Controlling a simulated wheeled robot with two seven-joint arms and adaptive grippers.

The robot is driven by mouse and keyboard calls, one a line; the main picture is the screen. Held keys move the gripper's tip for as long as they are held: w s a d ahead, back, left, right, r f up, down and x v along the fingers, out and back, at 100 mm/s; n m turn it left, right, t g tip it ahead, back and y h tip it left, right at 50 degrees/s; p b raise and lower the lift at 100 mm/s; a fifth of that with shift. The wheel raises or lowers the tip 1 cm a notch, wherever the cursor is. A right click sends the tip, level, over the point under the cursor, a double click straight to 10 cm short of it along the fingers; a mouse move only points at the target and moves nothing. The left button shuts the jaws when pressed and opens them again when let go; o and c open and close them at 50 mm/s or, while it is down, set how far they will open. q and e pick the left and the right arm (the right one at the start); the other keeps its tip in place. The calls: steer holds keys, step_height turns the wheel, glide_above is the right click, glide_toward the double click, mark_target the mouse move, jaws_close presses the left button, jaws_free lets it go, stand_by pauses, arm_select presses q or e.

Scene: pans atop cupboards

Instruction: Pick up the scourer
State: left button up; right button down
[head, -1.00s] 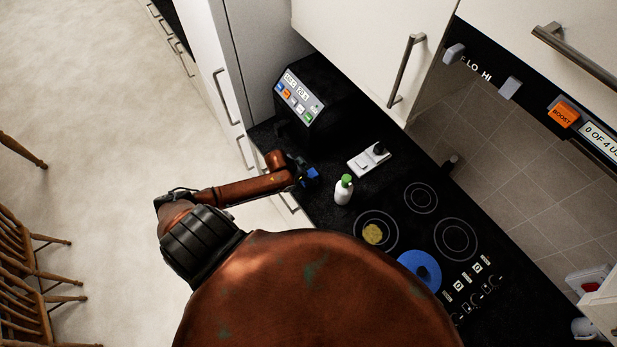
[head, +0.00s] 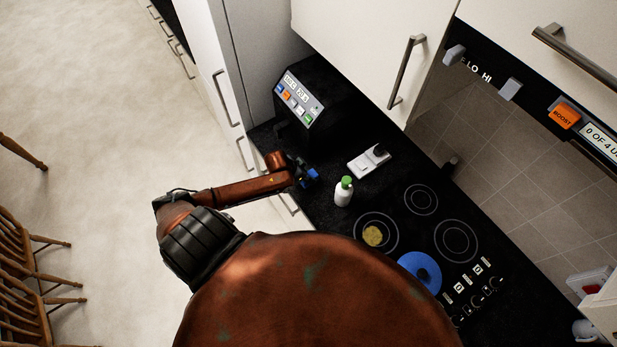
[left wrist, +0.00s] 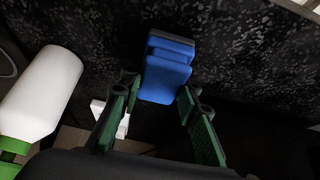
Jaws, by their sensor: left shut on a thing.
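The scourer is a blue block with a darker blue-grey top layer. In the left wrist view the scourer (left wrist: 165,72) is between the tips of my left gripper (left wrist: 158,88), whose green fingers are shut on it. The dark speckled worktop is close behind it. In the head view my left gripper (head: 307,178) is over the worktop near its front edge, with a small blue part of the scourer (head: 314,174) showing at the fingertips. I cannot tell whether the scourer still touches the worktop. My right gripper is not in view.
A white bottle with a green cap (head: 344,191) stands close to the right of my left gripper. A white socket unit (head: 369,161) and a control panel (head: 300,100) are behind. The hob holds a yellow piece (head: 373,236) and a blue ring-shaped object (head: 420,270).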

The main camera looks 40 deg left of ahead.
arm_select(q)
steer(key=shift+r, duration=0.35)
steer(key=s+a+r+b, duration=0.3)
steer(key=s+a+r, duration=0.4)
steer(key=s+r, duration=0.4)
steer(key=shift+s+r+b, duration=0.4)
steer(key=shift+s, duration=0.05)
steer(key=shift+a, duration=0.1)
